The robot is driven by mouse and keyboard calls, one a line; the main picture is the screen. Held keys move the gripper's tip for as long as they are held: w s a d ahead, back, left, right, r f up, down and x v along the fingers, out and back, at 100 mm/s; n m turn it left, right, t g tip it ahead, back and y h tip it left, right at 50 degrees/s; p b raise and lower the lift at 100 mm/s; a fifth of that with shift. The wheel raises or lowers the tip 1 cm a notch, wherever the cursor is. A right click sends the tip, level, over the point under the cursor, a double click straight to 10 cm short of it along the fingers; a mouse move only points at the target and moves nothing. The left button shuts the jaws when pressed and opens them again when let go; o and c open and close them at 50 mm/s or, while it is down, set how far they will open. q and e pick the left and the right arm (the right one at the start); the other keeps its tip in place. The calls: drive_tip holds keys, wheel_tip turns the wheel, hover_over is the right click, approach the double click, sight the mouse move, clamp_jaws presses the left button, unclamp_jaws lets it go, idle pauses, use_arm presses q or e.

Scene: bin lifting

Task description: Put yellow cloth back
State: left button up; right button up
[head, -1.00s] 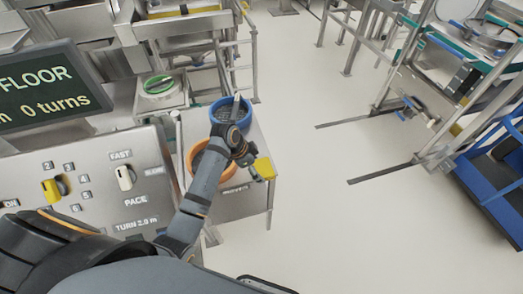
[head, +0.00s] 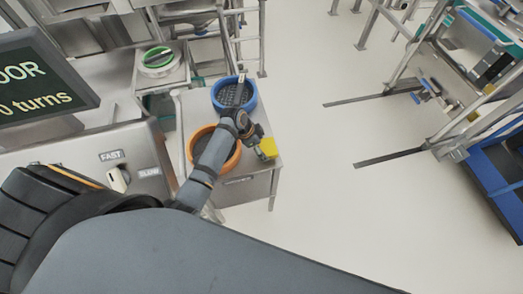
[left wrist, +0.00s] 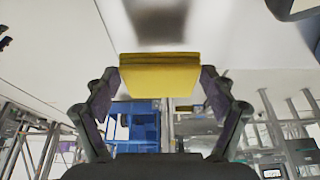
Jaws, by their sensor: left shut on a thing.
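The yellow cloth (head: 268,147) is a small folded block at the right edge of a small metal table (head: 262,180) in the head view. My left gripper (head: 259,151) is shut on it. In the left wrist view the yellow cloth (left wrist: 160,76) sits between the two fingers of my left gripper (left wrist: 160,84), which press on its sides. I cannot tell whether the cloth touches the table. My right gripper is in neither view.
A blue round sieve (head: 234,93) and an orange round sieve (head: 228,150) stand on the table, the orange one partly behind my left arm. A control panel (head: 135,160) is at the left. Open floor (head: 310,160) lies to the right.

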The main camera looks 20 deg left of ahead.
use_arm(q)
wheel_tip(320, 180, down, 3)
drive_tip(key=shift+s+r, duration=0.1)
drive_tip(key=shift+s, duration=0.05)
drive_tip(key=shift+f, duration=0.45)
drive_tip(key=o, duration=1.1)
drive_tip(key=shift+c, duration=0.2)
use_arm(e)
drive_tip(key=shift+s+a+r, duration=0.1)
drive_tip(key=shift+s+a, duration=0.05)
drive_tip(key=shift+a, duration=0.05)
